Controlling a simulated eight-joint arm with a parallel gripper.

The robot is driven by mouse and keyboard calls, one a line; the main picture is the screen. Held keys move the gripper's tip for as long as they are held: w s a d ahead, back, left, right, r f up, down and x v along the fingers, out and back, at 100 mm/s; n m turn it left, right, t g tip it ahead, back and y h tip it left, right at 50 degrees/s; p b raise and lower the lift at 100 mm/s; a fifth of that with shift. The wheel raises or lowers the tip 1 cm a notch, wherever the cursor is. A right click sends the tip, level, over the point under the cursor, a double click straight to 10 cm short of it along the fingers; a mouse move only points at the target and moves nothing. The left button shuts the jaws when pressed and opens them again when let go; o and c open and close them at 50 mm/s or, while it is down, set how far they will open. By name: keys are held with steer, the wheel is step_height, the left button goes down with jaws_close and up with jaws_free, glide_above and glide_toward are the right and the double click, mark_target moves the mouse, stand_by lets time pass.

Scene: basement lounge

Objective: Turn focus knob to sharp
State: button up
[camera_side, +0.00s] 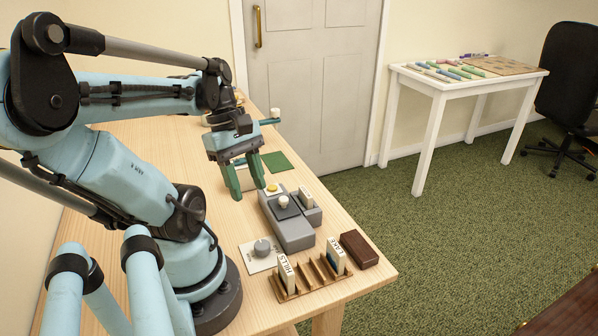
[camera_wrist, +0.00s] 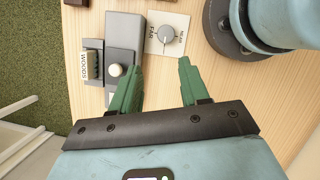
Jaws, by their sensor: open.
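A grey round knob (camera_side: 262,247) sits on a white plate with small lettering, near the table's front. It also shows in the wrist view (camera_wrist: 167,34), ahead of my fingertips. A grey box-shaped device (camera_side: 292,233) stands beside it, with a cream knob (camera_side: 283,202) on top; in the wrist view this cream knob (camera_wrist: 115,70) is just left of my left finger. My gripper (camera_side: 248,190) is open and empty, green fingers pointing down, above the table behind the plate. In the wrist view its fingers (camera_wrist: 160,76) are apart.
A slide marked WOODS (camera_wrist: 84,66) stands at the device's side. A wooden rack (camera_side: 310,279) holds slides labelled HILLS and LAKE. A dark brown block (camera_side: 360,249) lies by the right edge. A green square (camera_side: 277,162) lies farther back. A white side table (camera_side: 440,83) stands apart.

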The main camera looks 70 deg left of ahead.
steer(key=w+d+r+m+t+y, duration=0.1)
steer(key=w+d+m+t+y, duration=0.15)
steer(key=w+d+m, duration=0.5)
steer(key=w+d+r+m+t+y, duration=0.1)
steer(key=w+d+m+t, duration=0.2)
steer(key=w+m, duration=0.8)
steer(key=s+a+r+n+g, duration=0.1)
steer(key=s+a+n+g, duration=0.1)
steer(key=a+n, duration=0.4)
steer(key=s+a+r+n+g, duration=0.1)
steer(key=s+a+n+g, duration=0.2)
steer(key=n, duration=0.6)
steer(key=shift+a+r+g, duration=0.4)
steer(key=shift+a+g, duration=0.55)
steer(key=shift+a, duration=0.75)
steer(key=w+d+f+m+t, duration=0.2)
steer(key=d+m+t, duration=0.5)
steer(key=d+m, duration=0.5)
steer(key=f+m, duration=0.1)
steer(key=m, duration=0.5)
steer(key=shift+d, duration=0.3)
